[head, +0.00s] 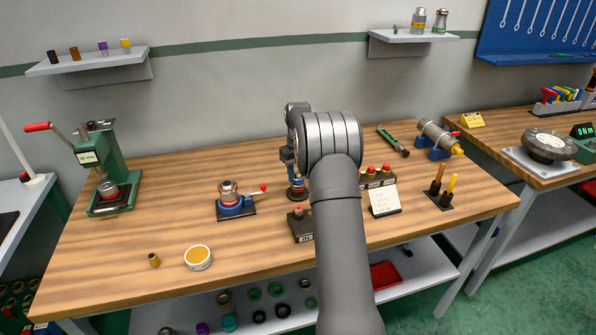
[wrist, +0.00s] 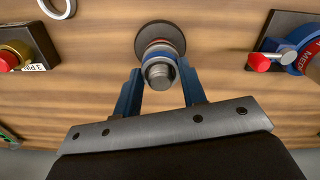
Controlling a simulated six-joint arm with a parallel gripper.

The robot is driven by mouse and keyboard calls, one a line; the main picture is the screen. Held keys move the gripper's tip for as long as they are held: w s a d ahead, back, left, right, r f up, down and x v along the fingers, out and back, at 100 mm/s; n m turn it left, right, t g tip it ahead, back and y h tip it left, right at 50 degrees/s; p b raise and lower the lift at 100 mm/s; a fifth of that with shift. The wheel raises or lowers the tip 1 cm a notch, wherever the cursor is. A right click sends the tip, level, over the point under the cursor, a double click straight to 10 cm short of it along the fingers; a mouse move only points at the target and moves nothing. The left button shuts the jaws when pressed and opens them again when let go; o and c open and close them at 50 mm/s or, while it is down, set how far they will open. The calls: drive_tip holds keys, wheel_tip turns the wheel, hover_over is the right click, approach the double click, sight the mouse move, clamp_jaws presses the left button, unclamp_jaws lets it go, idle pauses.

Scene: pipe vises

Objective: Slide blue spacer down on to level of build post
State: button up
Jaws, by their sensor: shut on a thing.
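The build post (wrist: 158,73) stands upright on a round dark base (wrist: 160,27), seen from above in the wrist view with its metal top nearest me. A blue spacer (wrist: 158,54) is around the post, above reddish and pale rings (wrist: 157,44). My gripper (wrist: 159,80) has its two blue fingers on either side of the post, shut on the blue spacer. The exact finger contact is hard to see. In the head view the post's lower part (head: 297,190) shows left of my arm, which hides some of the bench.
A blue vise with a red-tipped handle (head: 236,205) stands left of the post. A small dark block with a red knob (head: 300,224) stands in front of it. A note card (head: 384,199) and red-knobbed blocks are at right. A yellow-topped tin (head: 198,257) sits front left.

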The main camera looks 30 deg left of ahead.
drive_tip(key=shift+f, duration=0.3)
drive_tip(key=o, duration=1)
wheel_tip(320, 180, up, 17)
drive_tip(key=shift+r, duration=0.2)
wheel_tip(320, 180, down, 17)
drive_tip(key=shift+f, duration=0.15)
idle(0.6)
